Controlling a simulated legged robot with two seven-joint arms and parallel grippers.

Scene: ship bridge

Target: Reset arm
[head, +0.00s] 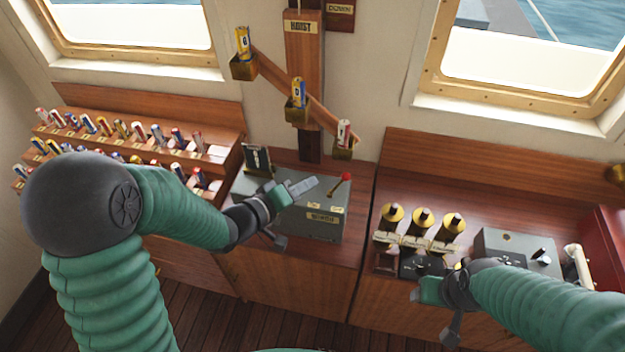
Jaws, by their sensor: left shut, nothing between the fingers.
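My left arm comes in from the left, and its gripper (281,198) is over the left front of the grey winch box (325,225). It is shut and holds nothing. The box carries a lever with a red knob (346,177), upright and leaning right, apart from the gripper. My right gripper (436,300) is at the front edge of the right-hand counter, below a row of brass-topped pieces. The view does not show clearly whether its fingers are open or shut.
A wooden rack (150,130) of several coloured cylinders stands at the left. On the right counter are brass-topped pieces (421,220), a grey box (515,245) and a red case (606,235).

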